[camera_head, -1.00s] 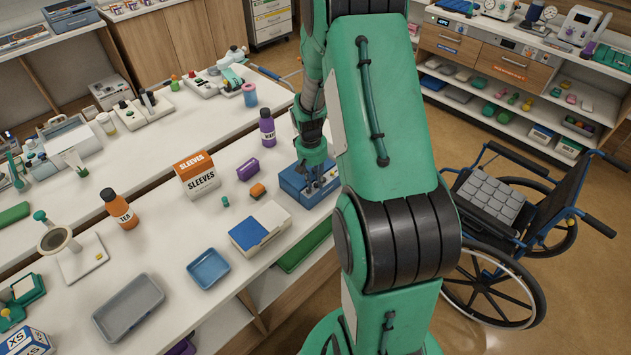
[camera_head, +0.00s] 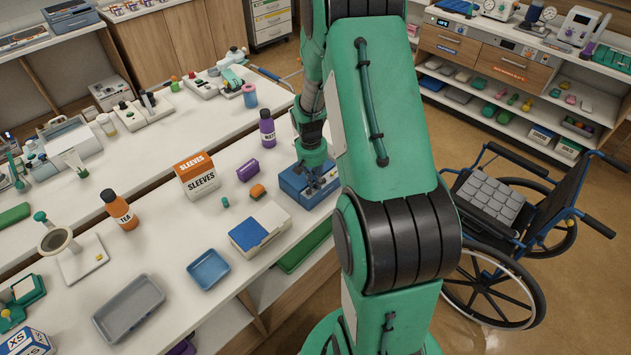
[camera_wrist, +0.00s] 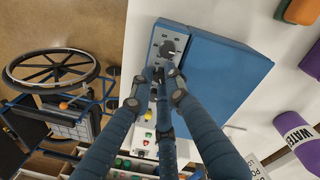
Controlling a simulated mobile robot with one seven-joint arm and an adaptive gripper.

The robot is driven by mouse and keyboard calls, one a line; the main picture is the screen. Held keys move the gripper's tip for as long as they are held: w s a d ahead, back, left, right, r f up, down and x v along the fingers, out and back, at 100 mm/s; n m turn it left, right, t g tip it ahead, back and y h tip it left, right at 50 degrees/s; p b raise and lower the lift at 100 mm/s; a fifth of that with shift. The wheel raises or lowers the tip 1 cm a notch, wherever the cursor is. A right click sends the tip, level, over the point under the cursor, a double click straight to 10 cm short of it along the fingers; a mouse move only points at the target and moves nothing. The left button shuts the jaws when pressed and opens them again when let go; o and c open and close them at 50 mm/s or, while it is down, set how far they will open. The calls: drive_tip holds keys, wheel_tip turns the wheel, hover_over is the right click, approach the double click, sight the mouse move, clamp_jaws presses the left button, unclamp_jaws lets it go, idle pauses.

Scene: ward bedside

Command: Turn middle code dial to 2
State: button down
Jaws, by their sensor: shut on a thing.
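A blue box (camera_head: 292,180) stands near the right edge of the white counter. In the wrist view, the blue box (camera_wrist: 225,75) has a light panel (camera_wrist: 182,60) with dark dials along its left side. A dark dial (camera_wrist: 168,47) with marks around it shows clear of my fingers. My gripper (camera_wrist: 158,76) points down at the panel, its dark blue fingers closed in around the dial just below that one. The fingers hide most of the held dial, and its setting cannot be read. In the head view my gripper (camera_head: 314,182) is over the box's panel side.
A wheelchair (camera_head: 520,230) is on the floor to the right.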

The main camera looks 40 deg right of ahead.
drive_tip(key=shift+w+d+r, duration=0.1)
drive_tip(key=shift+w, duration=0.05)
drive_tip(key=c, duration=2)
unclamp_jaws()
drive_tip(key=shift+w+a+r, duration=0.1)
drive_tip(key=shift+a+r, duration=0.05)
drive_tip(key=shift+r, duration=1.85)
drive_tip(key=shift+w+a+r, duration=0.1)
drive_tip(key=shift+a+r, duration=0.05)
drive_tip(key=shift+r, duration=1.8)
drive_tip(key=shift+a+r, duration=0.15)
drive_tip(key=shift+r, duration=1.85)
